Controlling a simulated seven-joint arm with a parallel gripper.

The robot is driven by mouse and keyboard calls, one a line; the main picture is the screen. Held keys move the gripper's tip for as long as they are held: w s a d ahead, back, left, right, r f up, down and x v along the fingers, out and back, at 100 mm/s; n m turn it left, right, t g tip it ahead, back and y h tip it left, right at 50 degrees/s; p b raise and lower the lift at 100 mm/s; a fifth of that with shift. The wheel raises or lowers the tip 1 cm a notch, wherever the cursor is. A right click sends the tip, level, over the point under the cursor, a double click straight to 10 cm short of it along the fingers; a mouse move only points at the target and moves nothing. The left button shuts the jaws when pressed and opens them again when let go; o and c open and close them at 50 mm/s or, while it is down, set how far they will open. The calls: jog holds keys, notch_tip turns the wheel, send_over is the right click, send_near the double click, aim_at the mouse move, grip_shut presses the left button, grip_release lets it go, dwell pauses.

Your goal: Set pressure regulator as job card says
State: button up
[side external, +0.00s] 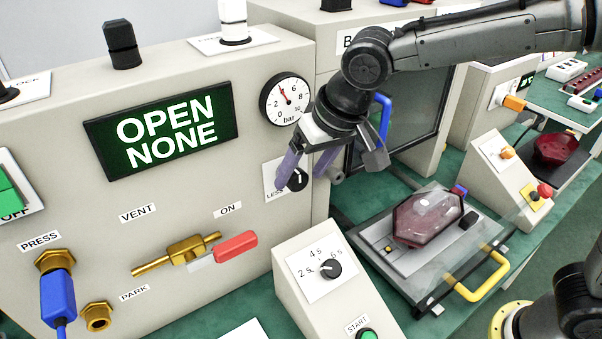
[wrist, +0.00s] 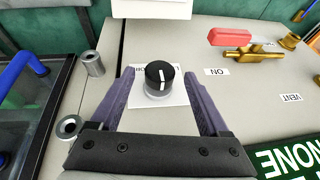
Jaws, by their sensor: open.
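The pressure regulator knob (wrist: 159,78) is black with a white pointer line and sits on a white label plate. In the side view the knob (side external: 297,179) is on the front panel below the gauge. My gripper (wrist: 157,82) is open, its two purple fingers on either side of the knob in the wrist view; whether they touch it I cannot tell. In the side view my gripper (side external: 308,170) is at the panel by the knob. The round bar gauge (side external: 287,99) has a red needle pointing up and slightly left, near 4. No job card is readable.
A green display (side external: 165,130) reads OPEN NONE. A red-handled brass valve (side external: 235,246) lies toward ON. A blue plug (side external: 57,295) is in the PRESS port.

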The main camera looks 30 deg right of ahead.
jog(key=shift+w+a+f, duration=0.1)
jog(key=shift+w+f, duration=0.15)
jog(key=shift+f, duration=0.4)
grip_shut()
